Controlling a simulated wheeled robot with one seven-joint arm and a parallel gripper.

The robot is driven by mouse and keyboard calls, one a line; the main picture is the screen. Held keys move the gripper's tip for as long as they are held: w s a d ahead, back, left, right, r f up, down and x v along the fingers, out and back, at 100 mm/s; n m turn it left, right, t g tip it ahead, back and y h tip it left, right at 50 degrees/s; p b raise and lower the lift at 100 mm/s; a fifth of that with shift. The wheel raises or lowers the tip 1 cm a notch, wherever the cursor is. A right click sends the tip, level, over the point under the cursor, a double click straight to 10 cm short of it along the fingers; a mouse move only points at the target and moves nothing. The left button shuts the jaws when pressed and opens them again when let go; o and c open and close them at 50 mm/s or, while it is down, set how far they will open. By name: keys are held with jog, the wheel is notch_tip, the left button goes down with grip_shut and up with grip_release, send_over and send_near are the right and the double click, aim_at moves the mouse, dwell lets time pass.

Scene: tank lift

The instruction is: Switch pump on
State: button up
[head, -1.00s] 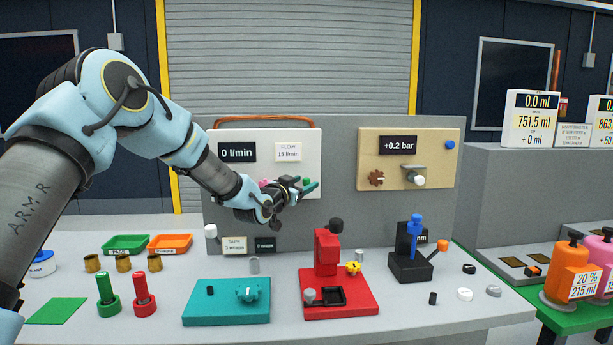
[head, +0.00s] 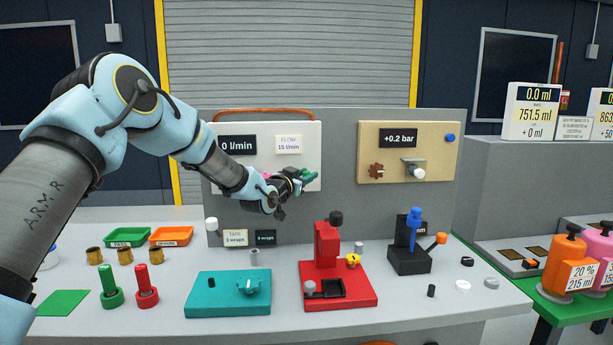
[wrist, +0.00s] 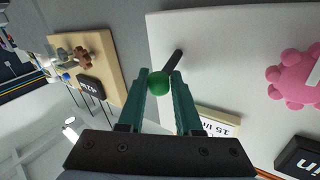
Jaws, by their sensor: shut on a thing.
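The pump panel is a white board (head: 310,150) on the grey back wall. Its dark display (head: 237,145) reads 0 l/min, beside a flow label (head: 289,145) reading 15 l/min. In the wrist view, a switch lever with a green ball end (wrist: 158,85) and dark stem stands out from the white panel. My gripper (wrist: 160,78) has its two teal fingers on either side of the green ball, shut on it. In the head view my gripper (head: 308,176) is at the panel's lower right and hides the ball. A pink knob (wrist: 298,78) sits on the same panel.
A tan panel (head: 435,150) with a +0.2 bar display is to the right. On the bench below stand a teal fixture (head: 205,300), a red fixture (head: 365,298) and a black stand (head: 410,263). The air before the panel is clear.

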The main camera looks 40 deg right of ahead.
grip_shut()
jog(key=shift+s+f+b, duration=0.1)
jog(key=shift+f+b, duration=0.1)
jog(key=shift+b, duration=0.2)
jog(key=shift+f+b, duration=0.1)
jog(key=shift+b, duration=0.3)
notch_tip(320, 180, down, 4)
jog(key=m+h+b, duration=0.2)
jog(key=h+b, duration=0.1)
jog(key=b, duration=0.9)
jog(key=m+h+b, duration=0.3)
jog(key=b, duration=0.9)
jog(key=shift+a+r+g, duration=0.1)
jog(key=shift+r+g, duration=0.1)
jog(key=shift+g, duration=0.1)
jog(key=shift+m+b, duration=0.45)
jog(key=shift+m, duration=0.05)
jog(key=shift+r, duration=0.1)
